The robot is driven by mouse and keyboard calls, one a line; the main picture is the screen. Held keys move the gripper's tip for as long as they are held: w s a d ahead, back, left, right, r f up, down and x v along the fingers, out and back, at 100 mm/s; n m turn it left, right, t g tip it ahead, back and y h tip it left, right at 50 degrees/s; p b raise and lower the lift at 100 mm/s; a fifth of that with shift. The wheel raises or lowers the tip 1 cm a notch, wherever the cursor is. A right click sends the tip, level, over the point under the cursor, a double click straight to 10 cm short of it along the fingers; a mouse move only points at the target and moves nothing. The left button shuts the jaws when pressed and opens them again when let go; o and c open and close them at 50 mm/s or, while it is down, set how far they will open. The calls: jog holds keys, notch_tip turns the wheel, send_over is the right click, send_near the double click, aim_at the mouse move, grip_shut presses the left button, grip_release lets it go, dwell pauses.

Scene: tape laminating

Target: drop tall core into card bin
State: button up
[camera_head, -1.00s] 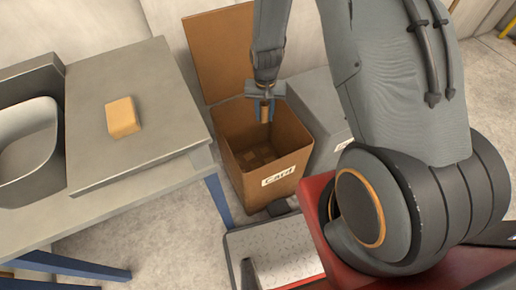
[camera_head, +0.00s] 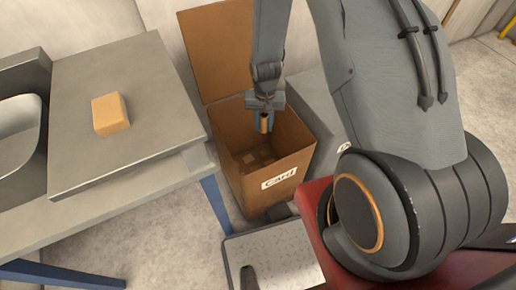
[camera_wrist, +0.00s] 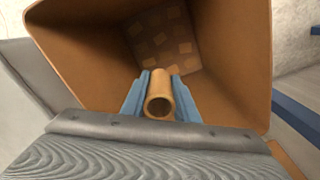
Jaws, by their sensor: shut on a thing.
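My gripper (camera_head: 265,122) is shut on the tall core (camera_wrist: 160,97), a brown cardboard tube. In the wrist view the tube sits between the two blue fingers with its hollow end facing the camera. The card bin (camera_head: 277,182) is an open brown box with a "Card" label on its front and a raised flap behind. The gripper and the core are over the bin's opening. The wrist view shows the bin's inner walls (camera_wrist: 235,60) around them and several flat light pieces on its floor beyond the core.
A grey table (camera_head: 120,160) stands at the left with an orange-tan block (camera_head: 110,115) and a pale basin (camera_head: 20,140) on it. My red base is at the lower right.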

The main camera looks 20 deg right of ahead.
aim_at(264, 116)
jog(key=o, duration=1.1)
jog(key=shift+r, duration=3.9)
jog(key=shift+r, duration=0.4)
jog(key=s+r+n+p, duration=0.1)
jog(key=s+r+p, duration=0.1)
jog(key=s+r, duration=0.4)
jog(key=s+r+n+p, duration=0.1)
jog(key=s+r+p, duration=0.2)
jog(key=s+r, duration=0.4)
jog(key=s+r+n+p, duration=0.1)
jog(key=s+r+p, duration=0.2)
jog(key=r, duration=1.2)
jog(key=s, duration=0.3)
jog(key=shift+s+r+n, duration=0.4)
